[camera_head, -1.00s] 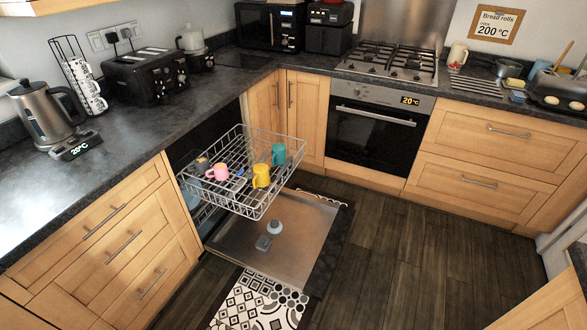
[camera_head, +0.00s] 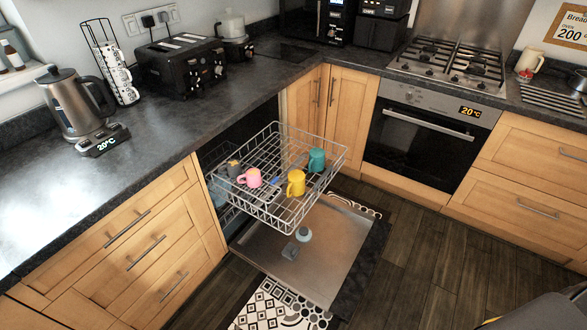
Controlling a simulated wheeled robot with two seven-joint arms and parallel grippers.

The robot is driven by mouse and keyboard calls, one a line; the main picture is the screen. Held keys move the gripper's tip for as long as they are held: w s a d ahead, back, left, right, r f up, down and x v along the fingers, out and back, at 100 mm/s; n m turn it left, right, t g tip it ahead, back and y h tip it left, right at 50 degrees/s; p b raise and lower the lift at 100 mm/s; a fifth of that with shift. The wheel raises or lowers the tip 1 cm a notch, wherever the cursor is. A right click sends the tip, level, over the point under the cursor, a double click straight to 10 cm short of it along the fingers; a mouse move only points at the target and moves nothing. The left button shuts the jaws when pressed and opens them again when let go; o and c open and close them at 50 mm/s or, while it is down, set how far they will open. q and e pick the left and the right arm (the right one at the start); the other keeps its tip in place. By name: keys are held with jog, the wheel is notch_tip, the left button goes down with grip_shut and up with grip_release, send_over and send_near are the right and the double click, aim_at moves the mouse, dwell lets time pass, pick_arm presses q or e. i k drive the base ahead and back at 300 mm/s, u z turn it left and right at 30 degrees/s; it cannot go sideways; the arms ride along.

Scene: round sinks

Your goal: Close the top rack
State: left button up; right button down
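The top rack (camera_head: 283,216) is a grey wire basket, pulled out of the dishwasher under the counter, in the middle of the head view. It holds a pink mug (camera_head: 251,178), a yellow mug (camera_head: 296,183), a teal mug (camera_head: 317,160) and a dark grey mug at its left end. The dishwasher door (camera_head: 330,240) is folded down below the rack. A small round item (camera_head: 304,234) lies on the door's inner face. Neither gripper shows. A dark grey shape at the bottom right seems to be part of my own body.
The dark worktop (camera_head: 190,125) runs along the left, with a kettle (camera_head: 75,105) and a toaster (camera_head: 178,68). Wooden drawers (camera_head: 125,250) stand left of the rack. An oven (camera_head: 425,135) is at the back. A patterned mat (camera_head: 275,305) lies in front, and bare floor (camera_head: 420,240) is to the right.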

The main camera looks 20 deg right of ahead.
aim_at(330, 169)
jog(key=u, duration=0.1)
jog(key=i, duration=1.1)
jog(key=z, duration=0.6)
